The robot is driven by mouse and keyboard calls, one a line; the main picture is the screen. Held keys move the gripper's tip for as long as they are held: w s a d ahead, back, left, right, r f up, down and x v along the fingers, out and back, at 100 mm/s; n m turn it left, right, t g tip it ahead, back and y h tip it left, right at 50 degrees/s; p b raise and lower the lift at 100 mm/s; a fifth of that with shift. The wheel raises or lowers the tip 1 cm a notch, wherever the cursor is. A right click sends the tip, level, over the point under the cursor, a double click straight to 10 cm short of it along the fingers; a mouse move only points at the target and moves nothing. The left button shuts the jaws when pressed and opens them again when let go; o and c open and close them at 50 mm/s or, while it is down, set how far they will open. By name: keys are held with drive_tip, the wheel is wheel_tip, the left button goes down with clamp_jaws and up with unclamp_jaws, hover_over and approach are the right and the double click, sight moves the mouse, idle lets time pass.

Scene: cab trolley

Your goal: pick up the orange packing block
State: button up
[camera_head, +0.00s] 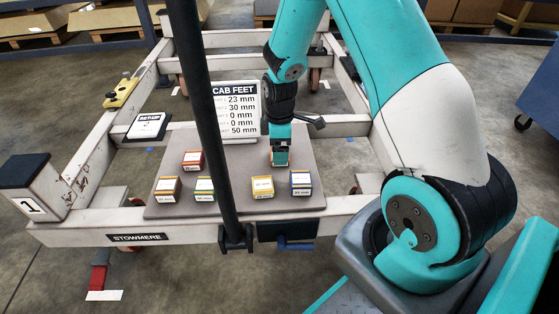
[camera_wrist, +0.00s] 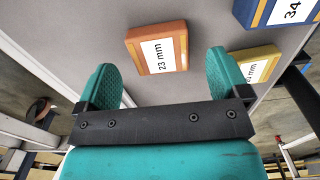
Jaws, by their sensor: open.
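The orange packing block (camera_wrist: 157,48), with a white label reading 23 mm, lies on the grey board in the wrist view. It sits just beyond and between the two teal fingers of my gripper (camera_wrist: 160,64), which are spread apart with nothing between them. In the head view my gripper (camera_head: 280,148) points down over the right part of the board.
The grey board (camera_head: 235,165) also carries a yellow block (camera_head: 262,187), a blue block (camera_head: 301,183), a green block (camera_head: 204,189), a red block (camera_head: 193,160) and a brown-orange block (camera_head: 167,189). A dark upright post (camera_head: 205,110) and the CAB FEET sign (camera_head: 237,108) stand nearby.

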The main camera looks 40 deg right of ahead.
wheel_tip(320, 180, down, 3)
drive_tip(key=shift+r+b, duration=0.1)
drive_tip(key=shift+b, duration=0.25)
drive_tip(key=shift+c, duration=0.4)
drive_tip(key=c, duration=0.9)
drive_tip(key=shift+c, duration=0.2)
wheel_tip(320, 180, up, 20)
drive_tip(key=p, duration=0.8)
